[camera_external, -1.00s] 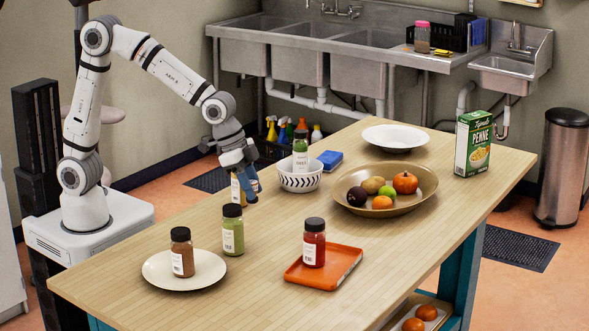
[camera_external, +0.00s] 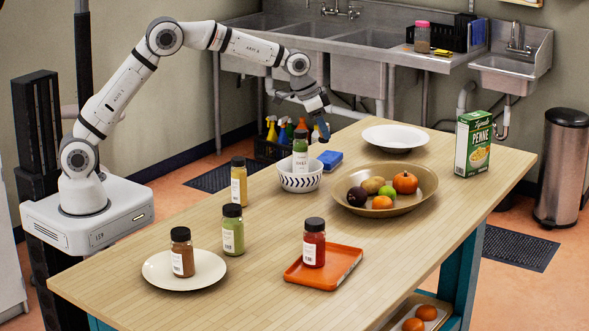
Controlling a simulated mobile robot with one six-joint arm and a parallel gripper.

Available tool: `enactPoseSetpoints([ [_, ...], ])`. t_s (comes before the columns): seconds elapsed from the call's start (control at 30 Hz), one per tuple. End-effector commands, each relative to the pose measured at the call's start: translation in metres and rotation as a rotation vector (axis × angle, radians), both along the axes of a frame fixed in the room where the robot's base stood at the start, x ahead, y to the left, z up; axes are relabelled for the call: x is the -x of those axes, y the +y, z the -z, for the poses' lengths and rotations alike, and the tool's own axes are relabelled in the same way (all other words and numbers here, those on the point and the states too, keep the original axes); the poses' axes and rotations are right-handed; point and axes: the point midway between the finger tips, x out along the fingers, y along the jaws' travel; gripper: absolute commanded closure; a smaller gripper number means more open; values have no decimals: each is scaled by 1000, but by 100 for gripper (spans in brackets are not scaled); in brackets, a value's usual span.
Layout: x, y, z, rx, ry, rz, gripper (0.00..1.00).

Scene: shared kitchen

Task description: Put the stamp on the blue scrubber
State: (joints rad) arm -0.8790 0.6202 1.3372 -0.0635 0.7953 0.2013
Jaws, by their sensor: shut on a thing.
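The blue scrubber (camera_external: 330,159) lies flat on the wooden table, just right of and behind the patterned bowl. My gripper (camera_external: 321,133) points down in the air close above the scrubber, a little to its left in the picture. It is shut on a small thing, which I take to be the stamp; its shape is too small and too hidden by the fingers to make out. No stamp shows elsewhere on the table. Nothing is seen resting on the scrubber.
A green jar (camera_external: 300,163) stands in the patterned bowl (camera_external: 299,183), close to my gripper. A brass bowl (camera_external: 421,204) of fruit and a white plate (camera_external: 396,138) are to the right. A yellow jar (camera_external: 239,186) and green jar (camera_external: 232,237) stand left.

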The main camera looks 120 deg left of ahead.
Motion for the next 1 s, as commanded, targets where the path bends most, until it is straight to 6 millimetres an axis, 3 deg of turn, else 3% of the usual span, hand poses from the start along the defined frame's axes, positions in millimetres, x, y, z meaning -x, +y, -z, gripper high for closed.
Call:
enactPoseSetpoints([
  [0.03, 14, 25, -2, 1, 0, -33, 96],
  [0.1, 29, 52, -2, 0, -2, -68, 96],
  [0.2, 49, 81, -1, 0, -2, -105, 96],
  [0.33, 66, 104, 1, 2, -2, -135, 96],
  [0.47, 73, 112, 9, 3, -1, -147, 96],
  [0.7, 74, 112, 52, 4, -1, -148, 96],
  [1.0, 74, 112, 80, 3, -1, -147, 96],
])
